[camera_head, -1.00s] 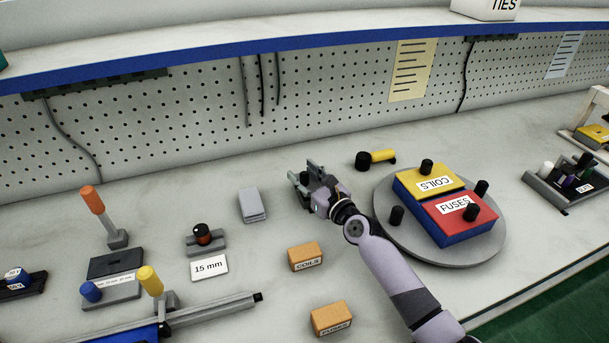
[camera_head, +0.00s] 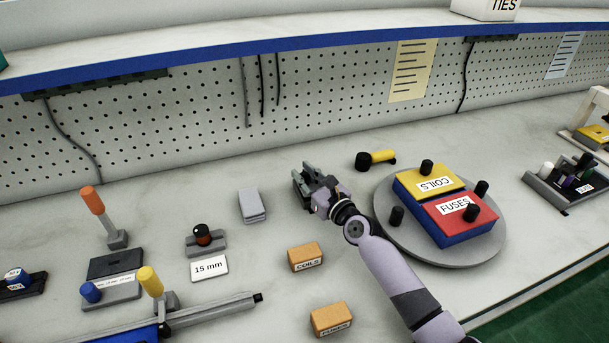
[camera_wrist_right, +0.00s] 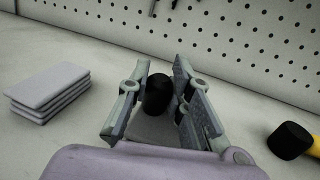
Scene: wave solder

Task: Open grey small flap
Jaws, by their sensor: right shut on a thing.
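My right gripper (camera_head: 305,181) is low over the bench, left of the round turntable. In the right wrist view its two fingers (camera_wrist_right: 157,100) stand on either side of a black knob (camera_wrist_right: 158,90) and are shut on it. A small grey plate (camera_wrist_right: 153,128) shows below the knob, between the fingers; it looks like the grey flap, but most of it is hidden. I cannot tell how far it is raised. In the head view the gripper hides the knob and plate. My left gripper is out of view.
A stack of grey plates (camera_head: 252,205) lies left of the gripper. A yellow-handled item with a black knob (camera_head: 378,157) lies to its right. The grey turntable (camera_head: 400,241) carries the COILS and FUSES boxes. Orange COILS (camera_head: 304,257) and FUSES (camera_head: 331,319) blocks sit in front.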

